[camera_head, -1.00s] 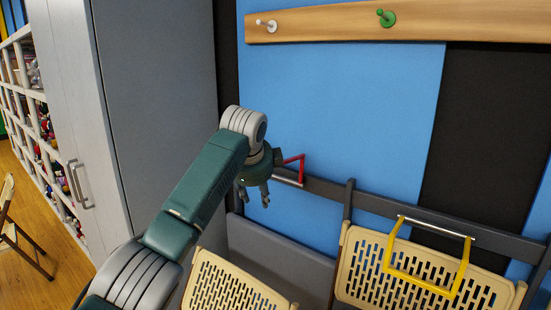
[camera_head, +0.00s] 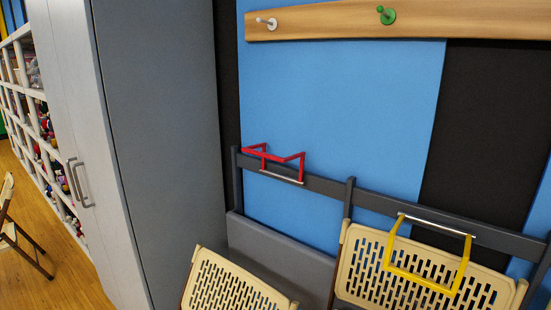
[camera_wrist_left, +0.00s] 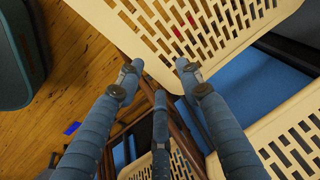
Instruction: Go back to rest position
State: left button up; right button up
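My left gripper (camera_wrist_left: 160,78) shows only in the left wrist view. Its blue fingers are spread apart and nothing is held between them. Cream perforated chair panels and a wooden floor lie beyond the fingers in that view. No arm of mine shows in the head view. My right gripper is in neither view.
A grey rail (camera_head: 330,189) carries a red hanger (camera_head: 286,158) and a yellow hanger (camera_head: 428,283). Cream perforated folding chairs (camera_head: 232,287) stand in front of it. A grey cabinet (camera_head: 165,130) is on the left. A wooden peg board (camera_head: 340,22) is above.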

pick_arm(q)
jog(key=s+a+f+n, duration=0.2)
jog(key=s+f, duration=0.3)
jog(key=s, duration=1)
jog(key=s+a+f+n+g, duration=0.1)
jog(key=s+f, duration=0.5)
jog(key=s, duration=0.9)
jog(key=s+a+f+n+g, duration=0.1)
jog(key=s+a+f+n, duration=0.2)
jog(key=s, duration=1.2)
notch_tip(320, 180, down, 3)
jog(key=shift+a+r+n+y, duration=0.2)
jog(key=shift+a+n+y, duration=0.15)
jog(key=shift+a, duration=0.75)
